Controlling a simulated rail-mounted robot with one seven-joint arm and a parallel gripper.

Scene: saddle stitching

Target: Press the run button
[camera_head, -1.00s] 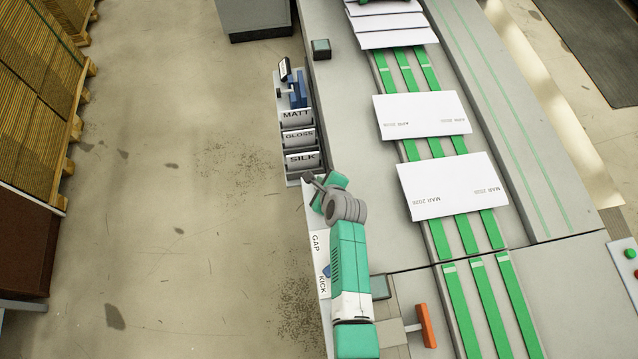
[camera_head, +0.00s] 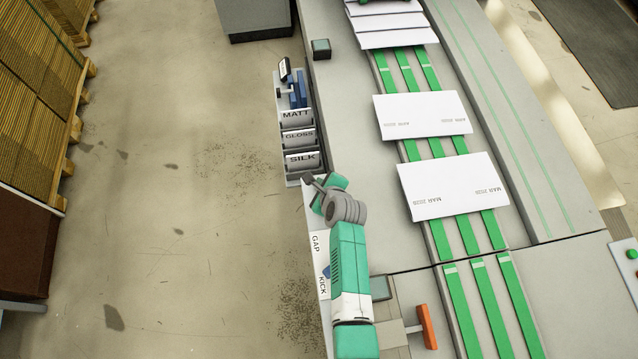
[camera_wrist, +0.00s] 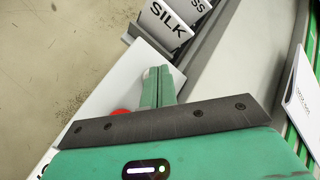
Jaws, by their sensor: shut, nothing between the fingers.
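My gripper (camera_wrist: 158,78) is shut and empty in the wrist view, with its green fingers held together over a white panel (camera_wrist: 118,85). A round red button (camera_wrist: 121,112) on that panel shows just left of the fingers, partly covered by my gripper's dark front plate. No button marked as run can be read, and the panel area behind the fingers is hidden. In the head view my arm covers part of the white panel (camera_head: 317,245) with the GAP and KICK labels. Whether the fingertips touch the panel cannot be told.
Racks labelled MATT, GLOSS and SILK (camera_head: 302,160) stand just beyond the panel. The conveyor with green belts (camera_head: 468,235) and printed sheets (camera_head: 453,187) runs to the right. Another panel with a green button (camera_head: 631,254) is at the far right. Open floor (camera_head: 200,220) lies left.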

